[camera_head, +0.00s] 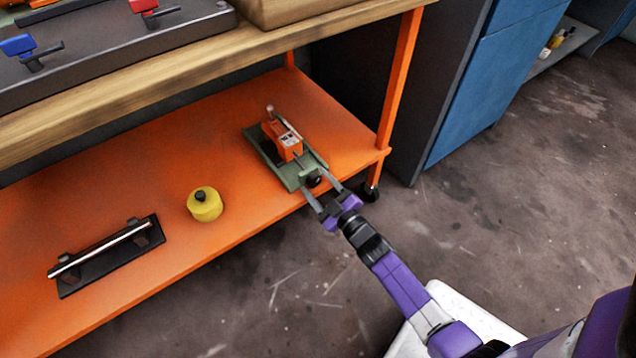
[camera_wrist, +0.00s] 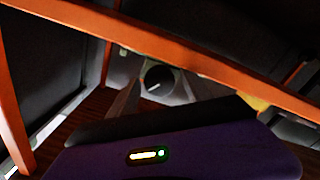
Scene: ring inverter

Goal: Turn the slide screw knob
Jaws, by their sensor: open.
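The slide screw device stands on the orange lower shelf near its right front edge. It has a green base (camera_head: 258,146) with an orange block (camera_head: 283,139) on it. Its black round slide screw knob (camera_head: 314,179) is at the end facing me. The knob also shows in the wrist view (camera_wrist: 159,79), facing the camera, with a white mark on its face. My gripper (camera_head: 315,183) is open, with one finger on each side of the knob. I cannot tell whether either finger touches it. In the wrist view, my purple gripper body hides the lower part.
The orange shelf (camera_head: 240,235) also holds a yellow cylinder (camera_head: 205,207) with a black top and a metal bar on a black plate (camera_head: 110,255). An orange table leg (camera_head: 398,80) rises to the right. The wooden tabletop (camera_head: 150,85) overhangs the shelf. Blue cabinets (camera_head: 490,90) stand at right.

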